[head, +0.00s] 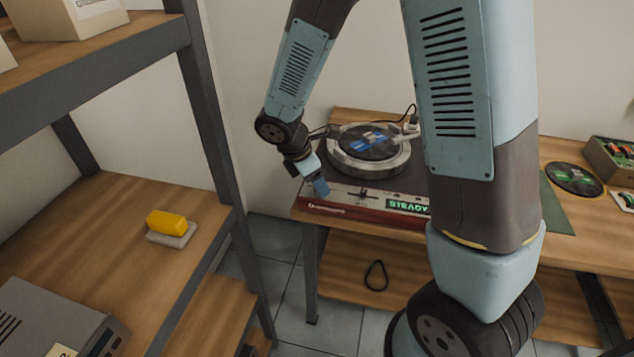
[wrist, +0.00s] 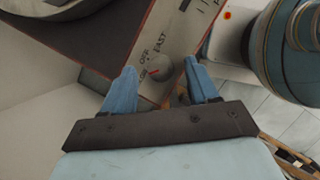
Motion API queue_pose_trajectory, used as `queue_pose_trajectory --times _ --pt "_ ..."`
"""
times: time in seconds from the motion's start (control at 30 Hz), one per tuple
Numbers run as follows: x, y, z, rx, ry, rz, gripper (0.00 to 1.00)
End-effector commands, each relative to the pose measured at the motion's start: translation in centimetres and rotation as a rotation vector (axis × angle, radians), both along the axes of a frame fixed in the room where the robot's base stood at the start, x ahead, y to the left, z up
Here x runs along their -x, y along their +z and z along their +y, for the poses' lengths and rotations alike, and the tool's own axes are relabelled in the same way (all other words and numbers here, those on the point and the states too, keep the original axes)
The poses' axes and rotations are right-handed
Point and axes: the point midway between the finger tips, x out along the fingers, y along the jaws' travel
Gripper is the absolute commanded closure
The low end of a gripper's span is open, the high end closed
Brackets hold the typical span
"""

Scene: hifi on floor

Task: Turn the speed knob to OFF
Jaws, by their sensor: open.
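The record player (head: 365,197) stands on the wooden bench, with a red-edged front and a green lit display. In the wrist view its grey panel (wrist: 183,50) carries a small dark round knob with a red-orange mark (wrist: 155,72). The printed words OFF and what looks like FAST stand beside the knob. I cannot tell which word the knob's mark points to. My gripper (wrist: 161,66) is open, its blue fingers on either side of the knob; I cannot tell if they touch it. In the head view my gripper (head: 320,187) is at the player's left front corner, hiding the knob.
A shelf unit at the left holds a yellow block (head: 166,223) on a grey pad and a grey device (head: 45,322). A round platter (head: 368,150) with a dark disc tops the player. A second disc (head: 574,179) and a crate (head: 612,160) are at the right.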

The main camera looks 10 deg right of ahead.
Motion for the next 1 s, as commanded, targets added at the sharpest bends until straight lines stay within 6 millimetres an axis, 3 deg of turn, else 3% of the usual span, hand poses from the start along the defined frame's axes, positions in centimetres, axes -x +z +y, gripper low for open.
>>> queue_pose_trajectory --times 0.47,1.0 --pt "-0.15 -1.06 -0.40 0.000 0.001 -0.001 0.41" --pt "-0.17 -1.02 -0.34 0.000 0.002 -0.001 0.93"
